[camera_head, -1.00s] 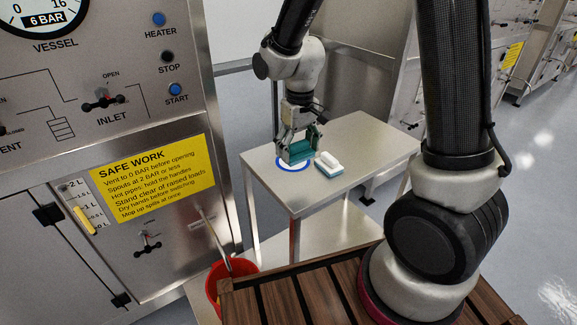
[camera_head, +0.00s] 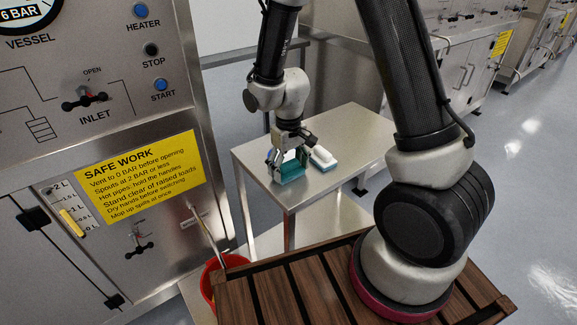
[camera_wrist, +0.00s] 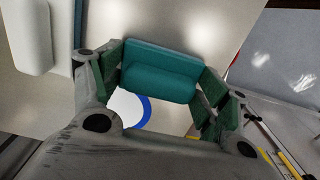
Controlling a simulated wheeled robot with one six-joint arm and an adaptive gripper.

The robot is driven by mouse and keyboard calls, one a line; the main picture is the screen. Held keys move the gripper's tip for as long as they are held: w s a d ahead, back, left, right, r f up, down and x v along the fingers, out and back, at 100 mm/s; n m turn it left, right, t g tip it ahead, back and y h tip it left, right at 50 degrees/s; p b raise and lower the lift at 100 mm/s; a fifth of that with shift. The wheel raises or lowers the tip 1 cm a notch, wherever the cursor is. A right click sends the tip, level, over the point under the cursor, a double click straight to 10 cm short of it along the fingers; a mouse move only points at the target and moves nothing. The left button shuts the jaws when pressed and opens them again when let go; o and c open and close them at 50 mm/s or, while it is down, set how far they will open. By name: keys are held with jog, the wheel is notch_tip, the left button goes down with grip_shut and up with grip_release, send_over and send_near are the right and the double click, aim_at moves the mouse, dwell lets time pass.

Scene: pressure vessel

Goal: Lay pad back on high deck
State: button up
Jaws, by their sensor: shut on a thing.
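My gripper (camera_head: 288,158) is shut on a teal pad (camera_head: 293,172) with a raised rounded grip. In the wrist view, the green fingertips (camera_wrist: 165,85) press on the two ends of the pad (camera_wrist: 155,65). The pad is over the steel table's upper deck (camera_head: 355,140); I cannot tell whether it touches it. A white disc with a blue ring (camera_wrist: 128,107) on the deck is partly hidden by the pad and gripper.
A second pad, white on a teal base (camera_head: 322,157), lies on the deck just right of my gripper. A lower steel shelf (camera_head: 335,220) is underneath. The control panel (camera_head: 100,100) stands at left, with a red bucket (camera_head: 210,270) below. The deck's right part is clear.

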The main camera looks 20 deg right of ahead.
aim_at(288, 162)
jog(key=shift+f, duration=0.1)
jog(key=o, duration=1)
notch_tip(288, 162, up, 11)
jog(key=s+d+r+m+t, duration=0.1)
jog(key=s+d+r, duration=0.25)
jog(key=r, duration=0.25)
jog(key=s+d+r+m+t, duration=0.1)
jog(key=s+d+r, duration=0.2)
jog(key=d+r, duration=0.25)
jog(key=s+d+r+t, duration=0.1)
jog(key=s+d+r, duration=0.2)
jog(key=s, duration=0.3)
jog(key=s+d+r+m+t, duration=0.1)
jog(key=s+d+r, duration=0.2)
jog(key=s, duration=0.3)
jog(key=shift+s+m, duration=0.3)
jog(key=shift+r, duration=0.1)
